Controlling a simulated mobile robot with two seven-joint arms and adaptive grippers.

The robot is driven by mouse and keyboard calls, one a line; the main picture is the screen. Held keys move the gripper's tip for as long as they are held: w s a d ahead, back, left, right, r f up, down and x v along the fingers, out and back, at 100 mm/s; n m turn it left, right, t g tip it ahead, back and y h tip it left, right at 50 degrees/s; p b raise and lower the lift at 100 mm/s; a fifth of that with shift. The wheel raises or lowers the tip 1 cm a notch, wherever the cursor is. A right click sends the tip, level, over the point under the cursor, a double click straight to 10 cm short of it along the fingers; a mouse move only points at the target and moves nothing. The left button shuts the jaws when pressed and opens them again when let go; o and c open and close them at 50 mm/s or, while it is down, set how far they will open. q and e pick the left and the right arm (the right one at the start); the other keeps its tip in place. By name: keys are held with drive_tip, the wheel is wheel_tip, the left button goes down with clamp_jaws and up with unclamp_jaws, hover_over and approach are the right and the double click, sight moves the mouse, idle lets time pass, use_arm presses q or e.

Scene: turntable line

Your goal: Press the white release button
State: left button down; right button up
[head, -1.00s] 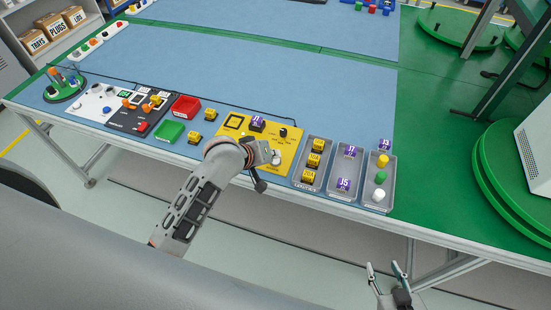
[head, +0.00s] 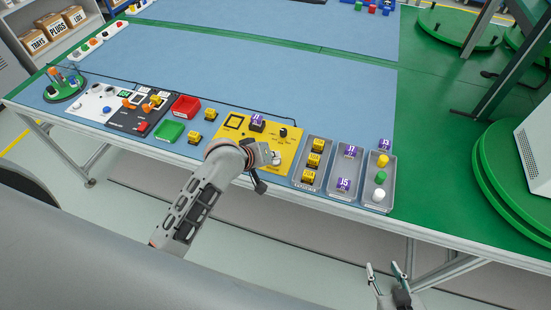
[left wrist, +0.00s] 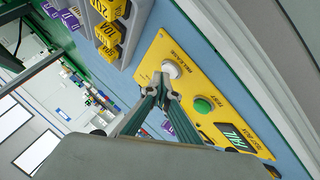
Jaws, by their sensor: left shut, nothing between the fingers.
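The white release button (left wrist: 171,69) sits on the yellow panel (left wrist: 205,82) beside the printed word RELEASE. It also shows in the head view (head: 277,158), partly behind my left gripper. My left gripper (left wrist: 161,88) is shut and empty. Its fingertips are right at the white button's near edge in the left wrist view; I cannot tell whether they touch it. A green button (left wrist: 202,106), marked TEST, is further along the panel, to the right of the fingers. My right gripper (head: 385,268) is open and empty, low in the head view, off the table's front edge.
Right of the panel are grey trays with yellow blocks (head: 313,160), purple blocks (head: 344,184) and coloured knobs (head: 380,178). The blue mat behind is mostly clear.

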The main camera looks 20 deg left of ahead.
use_arm(q)
drive_tip(key=shift+r, duration=0.85)
drive_tip(key=shift+r, duration=2.55)
